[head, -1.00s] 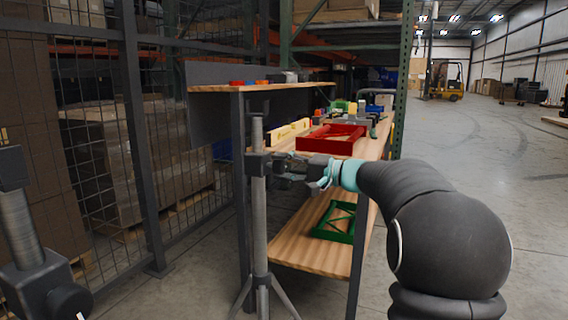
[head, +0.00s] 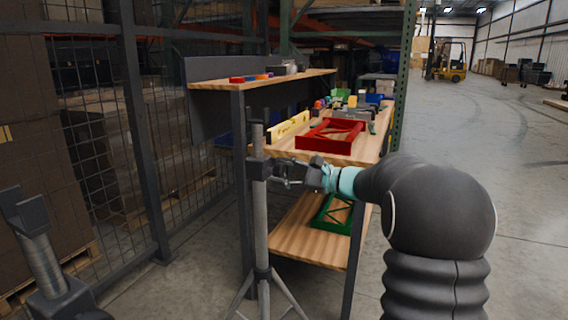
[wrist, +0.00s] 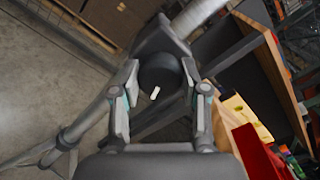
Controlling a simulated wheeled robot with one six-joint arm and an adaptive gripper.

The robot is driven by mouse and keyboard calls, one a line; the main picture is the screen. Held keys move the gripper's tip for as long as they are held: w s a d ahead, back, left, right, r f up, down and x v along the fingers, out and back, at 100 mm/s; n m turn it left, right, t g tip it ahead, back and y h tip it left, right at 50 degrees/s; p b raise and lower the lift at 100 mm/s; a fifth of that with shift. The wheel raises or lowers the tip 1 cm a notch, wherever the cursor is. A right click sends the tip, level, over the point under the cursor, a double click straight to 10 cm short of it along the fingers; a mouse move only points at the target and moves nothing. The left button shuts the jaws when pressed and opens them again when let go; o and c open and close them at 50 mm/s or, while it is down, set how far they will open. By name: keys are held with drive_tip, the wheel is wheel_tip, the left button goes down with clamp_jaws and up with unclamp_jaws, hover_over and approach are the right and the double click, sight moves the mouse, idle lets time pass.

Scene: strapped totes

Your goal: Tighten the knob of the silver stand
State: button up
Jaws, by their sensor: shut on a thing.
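The silver stand (head: 261,222) stands upright on splayed legs in front of the shelving, with a dark collar (head: 259,168) around its pole. Its dark round knob (wrist: 160,75) bears a white mark and shows in the wrist view between my two fingers. My gripper (head: 292,174) reaches in from the right at collar height. It also shows in the wrist view (wrist: 160,68), shut on the knob with one finger on either side. In the head view the knob is mostly hidden by the fingers.
A second stand (head: 42,255) with a forked top is at the lower left. A wooden-shelved workbench (head: 300,246) is close behind the silver stand, with a red tray (head: 330,136) and a green frame (head: 337,214). A mesh fence (head: 185,130) is at left. Open floor is at right.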

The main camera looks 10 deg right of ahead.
drive_tip(key=shift+a+m+p, duration=0.1)
drive_tip(key=shift+m+p, duration=0.8)
drive_tip(key=shift+m, duration=0.4)
drive_tip(key=o, duration=1.1)
drive_tip(key=shift+o, duration=0.2)
drive_tip(key=shift+s+d, duration=0.3)
drive_tip(key=shift+d, duration=0.2)
drive_tip(key=v, duration=1.1)
